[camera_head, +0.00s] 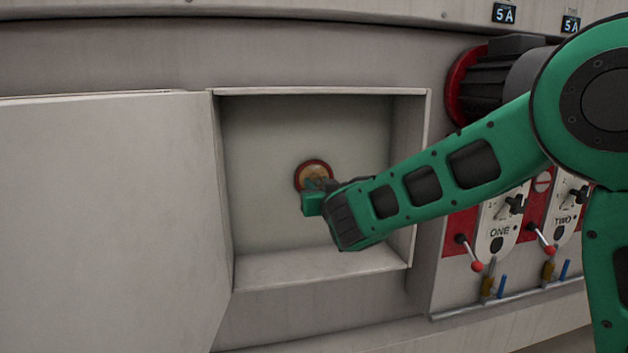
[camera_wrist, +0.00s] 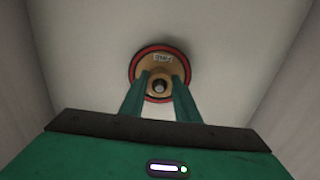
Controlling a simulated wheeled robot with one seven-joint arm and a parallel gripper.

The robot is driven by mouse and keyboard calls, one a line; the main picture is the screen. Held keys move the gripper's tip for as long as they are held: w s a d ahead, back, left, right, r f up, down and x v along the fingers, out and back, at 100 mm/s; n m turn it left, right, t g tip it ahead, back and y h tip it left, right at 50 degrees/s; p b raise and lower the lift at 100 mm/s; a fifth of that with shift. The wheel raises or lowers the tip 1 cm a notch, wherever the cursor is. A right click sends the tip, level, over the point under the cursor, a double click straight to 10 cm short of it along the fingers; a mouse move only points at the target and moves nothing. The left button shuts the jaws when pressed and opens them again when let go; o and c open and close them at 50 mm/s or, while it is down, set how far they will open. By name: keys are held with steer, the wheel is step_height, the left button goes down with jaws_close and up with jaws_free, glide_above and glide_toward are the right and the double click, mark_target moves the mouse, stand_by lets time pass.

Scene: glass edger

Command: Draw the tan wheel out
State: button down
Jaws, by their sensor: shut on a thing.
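The tan wheel (camera_head: 313,169) is a small round disc with a red ring around it, on the back wall of an open recess (camera_head: 250,150). In the wrist view the tan wheel (camera_wrist: 148,67) faces me, with a small label above a dark hub. My gripper (camera_wrist: 160,87) has its two green fingers on either side of the hub, shut on the wheel. In the head view my gripper (camera_head: 312,196) covers the wheel's lower part. I cannot tell how far the wheel stands off the wall.
The recess door (camera_head: 105,210) stands open at the left. Right of the recess are a panel marked ONE and TWO (camera_head: 497,232) with red-knobbed levers, and a dark motor with a red rim (camera_head: 460,85). The recess walls surround my gripper; its floor is clear.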

steer(key=shift+s, duration=0.1)
stand_by(0.3)
steer(key=v, duration=0.8)
stand_by(1.3)
steer(key=shift+s+d+r, duration=0.1)
steer(key=shift+s, duration=0.1)
steer(key=v, duration=1)
stand_by(0.5)
steer(key=shift+w, duration=0.1)
